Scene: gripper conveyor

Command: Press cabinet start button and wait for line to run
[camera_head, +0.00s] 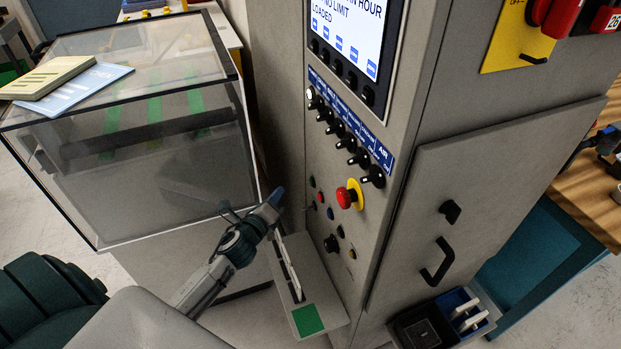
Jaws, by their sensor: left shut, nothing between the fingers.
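The grey control cabinet (425,110) stands in the middle, with its button panel facing left. A red mushroom button on a yellow ring (350,194) sits on the panel. Beside it are several small buttons, including a dark greenish one (312,182), a red one (320,197) and a blue one (330,213). Their labels are too small to read. My left gripper (277,195) is shut and empty, just left of these small buttons. It appears apart from them, though the depth is hard to judge. My right gripper is not in view.
A screen (347,32) and a row of black knobs (346,142) are above the buttons. A clear-covered machine (150,130) stands left, with papers (70,82) on top. A grey ledge with a green patch (308,320) lies below my gripper. A wooden bench (590,205) is right.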

